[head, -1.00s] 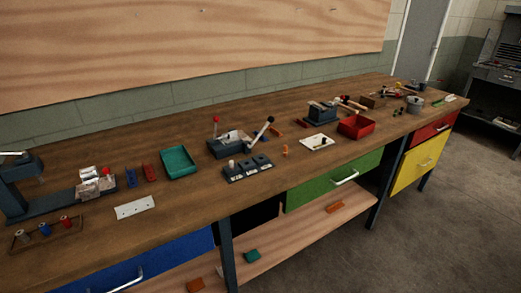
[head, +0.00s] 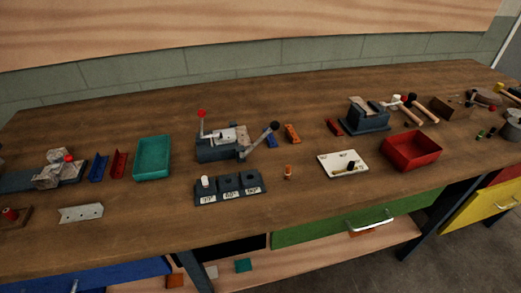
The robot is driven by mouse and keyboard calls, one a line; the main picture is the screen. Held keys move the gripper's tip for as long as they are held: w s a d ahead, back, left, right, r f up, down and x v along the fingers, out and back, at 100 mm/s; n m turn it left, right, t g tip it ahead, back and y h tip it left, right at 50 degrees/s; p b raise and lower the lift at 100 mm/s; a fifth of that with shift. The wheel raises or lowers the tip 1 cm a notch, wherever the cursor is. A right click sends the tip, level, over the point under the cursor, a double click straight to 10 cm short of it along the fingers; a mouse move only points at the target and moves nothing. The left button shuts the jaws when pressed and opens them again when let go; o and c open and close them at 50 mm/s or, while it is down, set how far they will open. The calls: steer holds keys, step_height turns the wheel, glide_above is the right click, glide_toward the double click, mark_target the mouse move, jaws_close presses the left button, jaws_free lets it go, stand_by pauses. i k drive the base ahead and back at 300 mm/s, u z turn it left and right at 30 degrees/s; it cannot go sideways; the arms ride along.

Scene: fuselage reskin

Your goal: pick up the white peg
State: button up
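A small white peg (head: 205,182) stands upright at the left hole of a dark block (head: 228,199) with three labelled places. The other two holes of the block look empty. The block sits near the front edge of the wooden bench (head: 100,245), in the middle of the view. My gripper does not show in the head view.
Behind the block stands a grey fixture (head: 220,146) with red- and black-knobbed levers. A teal tray (head: 152,158) is to the left. An orange piece (head: 287,172), a white plate (head: 342,163) and a red bin (head: 411,151) are to the right. Bare bench lies in front.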

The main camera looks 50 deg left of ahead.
mark_target(204, 178)
steer(key=z, duration=0.05)
steer(key=i, duration=0.9)
steer(key=u, duration=2.1)
steer(key=k, duration=0.9)
steer(key=u, duration=0.15)
steer(key=i, duration=0.9)
